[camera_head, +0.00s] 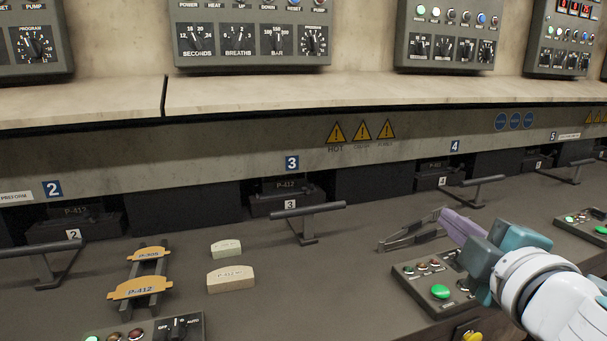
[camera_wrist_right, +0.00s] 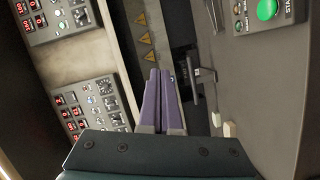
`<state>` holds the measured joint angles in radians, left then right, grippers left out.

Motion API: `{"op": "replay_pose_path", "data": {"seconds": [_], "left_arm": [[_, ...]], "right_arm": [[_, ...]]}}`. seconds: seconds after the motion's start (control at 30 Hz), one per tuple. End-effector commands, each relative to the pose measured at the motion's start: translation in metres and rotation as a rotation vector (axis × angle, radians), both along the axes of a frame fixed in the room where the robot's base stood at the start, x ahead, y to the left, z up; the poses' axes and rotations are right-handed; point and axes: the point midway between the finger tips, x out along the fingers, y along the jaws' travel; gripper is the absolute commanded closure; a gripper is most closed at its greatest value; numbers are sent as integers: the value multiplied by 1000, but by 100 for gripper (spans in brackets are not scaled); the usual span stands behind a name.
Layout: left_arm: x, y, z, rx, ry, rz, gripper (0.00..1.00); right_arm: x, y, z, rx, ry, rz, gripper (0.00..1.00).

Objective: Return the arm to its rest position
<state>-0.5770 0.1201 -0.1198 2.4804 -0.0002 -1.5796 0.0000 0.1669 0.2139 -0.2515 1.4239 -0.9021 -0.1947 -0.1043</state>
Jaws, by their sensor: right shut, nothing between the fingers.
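My right gripper (camera_head: 447,215) comes in from the right in the head view, above the table and near a small control box. Its purple fingers are together and hold nothing. In the right wrist view the fingers of my right gripper (camera_wrist_right: 160,76) lie side by side, pointing toward the wall. My left gripper is not in either view.
A control box with a green button (camera_head: 440,291) stands below my right gripper. T-shaped handles (camera_head: 308,210) rise from the bench. Control panels (camera_head: 252,38) hang behind.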

Motion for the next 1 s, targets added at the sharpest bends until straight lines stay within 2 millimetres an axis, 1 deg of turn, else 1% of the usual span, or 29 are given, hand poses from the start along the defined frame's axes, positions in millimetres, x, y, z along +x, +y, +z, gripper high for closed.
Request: {"op": "replay_pose_path", "data": {"seconds": [0.03, 0.07, 0.1, 0.17, 0.2, 0.27, 0.3, 0.37, 0.4, 0.47, 0.5, 0.57, 0.6, 0.67, 0.7, 0.8, 0.83, 0.9, 1.0], "left_arm": [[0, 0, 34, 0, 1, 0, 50], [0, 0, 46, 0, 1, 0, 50], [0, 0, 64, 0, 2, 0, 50], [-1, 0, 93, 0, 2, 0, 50], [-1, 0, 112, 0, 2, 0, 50], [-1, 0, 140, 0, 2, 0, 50], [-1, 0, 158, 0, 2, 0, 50], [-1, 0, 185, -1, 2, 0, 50], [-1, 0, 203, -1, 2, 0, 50], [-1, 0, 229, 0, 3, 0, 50], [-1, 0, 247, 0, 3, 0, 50], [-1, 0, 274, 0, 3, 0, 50], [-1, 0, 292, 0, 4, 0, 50], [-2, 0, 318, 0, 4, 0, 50], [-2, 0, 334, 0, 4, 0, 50], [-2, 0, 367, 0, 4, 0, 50], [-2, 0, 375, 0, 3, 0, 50], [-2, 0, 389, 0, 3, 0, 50], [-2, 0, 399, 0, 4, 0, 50]], "right_arm": [[-8, -5, 31, 43, 18, -41, 100], [-13, -8, 41, 76, 32, -70, 100], [-21, -13, 55, 121, 54, -112, 100], [-35, -21, 77, 196, 96, -181, 100], [-46, -26, 91, 247, 129, -228, 100], [-63, -32, 109, 322, 184, -295, 100], [-76, -35, 120, 371, 223, -338, 100], [-96, -38, 137, 443, 287, -400, 100], [-110, -39, 148, 490, 333, -439, 100], [-132, -38, 166, 556, 405, -493, 100], [-147, -37, 178, 597, 456, -527, 100], [-171, -33, 197, 656, 536, -573, 100], [-187, -30, 211, 693, 591, -603, 100], [-212, -23, 232, 746, 676, -642, 100], [-229, -18, 246, 775, 732, -664, 100], [-265, -6, 277, 833, 860, -704, 100], [-275, -2, 285, 845, 894, -712, 100], [-294, 4, 301, 867, 960, -728, 100], [-311, 11, 313, 885, 1023, -741, 100]]}}
